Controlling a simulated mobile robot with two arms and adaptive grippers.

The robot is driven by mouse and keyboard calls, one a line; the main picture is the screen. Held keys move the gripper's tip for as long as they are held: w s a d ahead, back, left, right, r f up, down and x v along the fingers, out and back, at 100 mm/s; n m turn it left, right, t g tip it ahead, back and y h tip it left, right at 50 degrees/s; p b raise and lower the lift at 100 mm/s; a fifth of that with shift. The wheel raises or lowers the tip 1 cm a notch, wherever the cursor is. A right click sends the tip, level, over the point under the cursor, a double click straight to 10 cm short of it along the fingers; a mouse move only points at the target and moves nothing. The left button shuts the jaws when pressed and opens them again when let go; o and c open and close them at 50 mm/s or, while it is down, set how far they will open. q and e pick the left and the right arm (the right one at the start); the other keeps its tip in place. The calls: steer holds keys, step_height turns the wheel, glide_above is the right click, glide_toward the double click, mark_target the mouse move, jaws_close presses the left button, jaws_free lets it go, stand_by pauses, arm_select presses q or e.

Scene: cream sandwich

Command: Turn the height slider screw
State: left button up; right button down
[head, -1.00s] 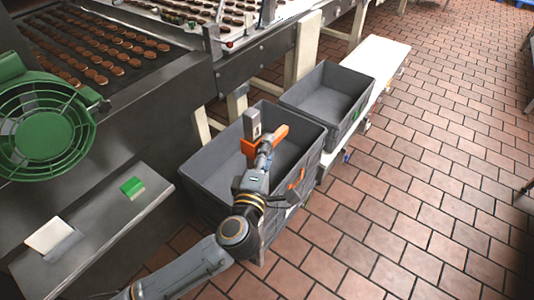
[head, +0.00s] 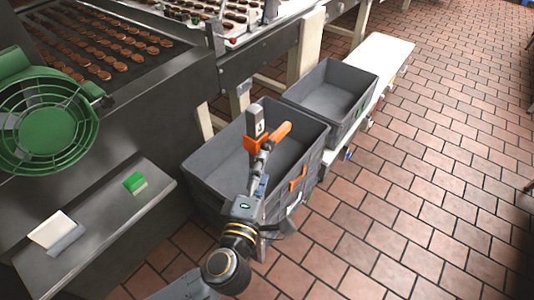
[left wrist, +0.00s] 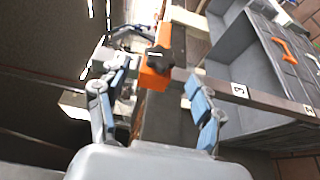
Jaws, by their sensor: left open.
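In the left wrist view the height slider screw is a black star-shaped knob (left wrist: 160,58) on an orange block (left wrist: 153,78). The block sits on a metal bar (left wrist: 265,99) marked with small numbers. In the head view the orange block (head: 256,144) shows at the lower end of a grey upright piece, and the knob cannot be made out. My left gripper (left wrist: 155,100) is open, its two blue-padded fingers spread either side of the block in the picture and nothing held. In the head view my left gripper (head: 260,165) is just below the orange block. My right gripper is out of view.
A large grey crate (head: 205,178) lies behind my left gripper, with a second grey crate (head: 372,88) beyond it. The conveyor machine (head: 155,85) with biscuits is at the left, with a green fan (head: 45,120). Open brick floor (head: 430,170) is at the right.

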arm_select(q)
steer(key=shift+v, duration=2.35)
steer(key=w+a+f+m+g, duration=0.15)
steer(key=f+m, duration=0.35)
steer(key=f, duration=0.6)
steer(key=w+a+f+m, duration=0.3)
steer(key=f+m, duration=0.2)
steer(key=f, duration=0.6)
steer(key=s+a+f+m+g, duration=0.2)
steer(key=f, duration=0.4)
steer(key=s+a+f+m+g, duration=0.1)
steer(key=s+f, duration=0.1)
steer(key=f, duration=0.4)
steer(key=s+a+f+m+g+y, duration=0.1)
steer(key=s+a+f+m+g, duration=0.2)
steer(key=s+f, duration=0.55)
steer(key=s+a+f+g+y, duration=0.1)
steer(key=s+a+f+g, duration=0.35)
steer(key=s+f, duration=0.35)
steer(key=s+a+f+g+y, duration=0.1)
steer(key=s+f, duration=0.3)
steer(key=s, duration=0.4)
steer(key=s+a+f+m+g+y, duration=0.1)
steer(key=s+a+f+g, duration=0.2)
steer(key=s, duration=0.6)
steer(key=shift+s+a+f+m, duration=0.3)
steer(key=shift+a+f, duration=0.15)
steer(key=shift+a, duration=0.3)
